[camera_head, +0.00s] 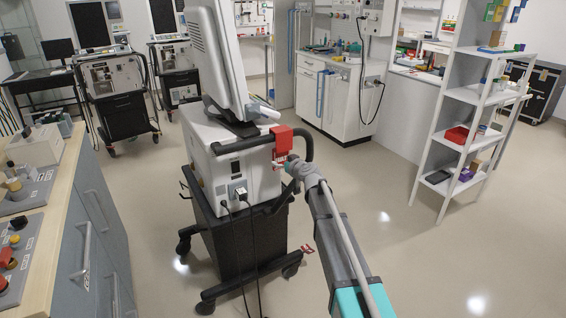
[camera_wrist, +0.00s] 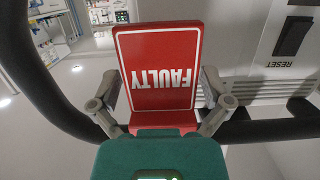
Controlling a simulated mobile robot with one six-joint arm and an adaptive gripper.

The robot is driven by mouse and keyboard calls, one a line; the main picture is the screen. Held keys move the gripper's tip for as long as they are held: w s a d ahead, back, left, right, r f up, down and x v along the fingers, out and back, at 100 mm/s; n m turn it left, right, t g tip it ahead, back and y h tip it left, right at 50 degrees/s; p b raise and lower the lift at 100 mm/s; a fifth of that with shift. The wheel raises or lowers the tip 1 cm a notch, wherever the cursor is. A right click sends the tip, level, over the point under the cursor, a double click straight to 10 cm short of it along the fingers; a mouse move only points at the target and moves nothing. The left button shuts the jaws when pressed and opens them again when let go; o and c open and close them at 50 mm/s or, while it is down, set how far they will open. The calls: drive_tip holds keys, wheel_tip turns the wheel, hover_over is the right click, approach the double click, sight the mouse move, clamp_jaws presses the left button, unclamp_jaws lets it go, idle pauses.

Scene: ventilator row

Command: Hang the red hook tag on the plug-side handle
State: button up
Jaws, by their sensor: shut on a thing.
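The red hook tag (camera_head: 282,138) is at the black plug-side handle (camera_head: 241,145) of the ventilator (camera_head: 228,165). In the wrist view the tag (camera_wrist: 158,70) reads FAULTY upside down and fills the space between the fingers. My gripper (camera_head: 287,165) is shut on the tag, and its fingers (camera_wrist: 160,98) flank it on both sides. The handle (camera_wrist: 268,128) curves past the tag on the left and runs behind it to the right. In the head view the tag overlaps the handle bar. I cannot tell whether its hook rests on the bar.
A tilted monitor (camera_head: 215,60) stands on top. A wooden-topped counter (camera_head: 62,215) is at left, and a white shelf (camera_head: 470,95) at right.

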drive_tip(key=o, duration=0.7)
drive_tip(key=shift+r, duration=0.15)
drive_tip(key=shift+r+p, duration=0.65)
drive_tip(key=shift+p, duration=0.15)
drive_tip(key=shift+s+d+r, duration=0.15)
drive_tip(key=shift+s, duration=0.1)
drive_tip(key=s+f+v, duration=0.1)
drive_tip(key=f+v, duration=0.2)
drive_tip(key=v, duration=1.2)
wheel_tip(320, 180, up, 25)
drive_tip(key=a+n+g+y+p, duration=0.3)
drive_tip(key=n+g+y+p, duration=0.3)
drive_tip(key=p, duration=1.8)
drive_tip(key=shift+f+n+g, duration=0.25)
drive_tip(key=shift+n+g, duration=0.55)
drive_tip(key=shift+g, duration=0.2)
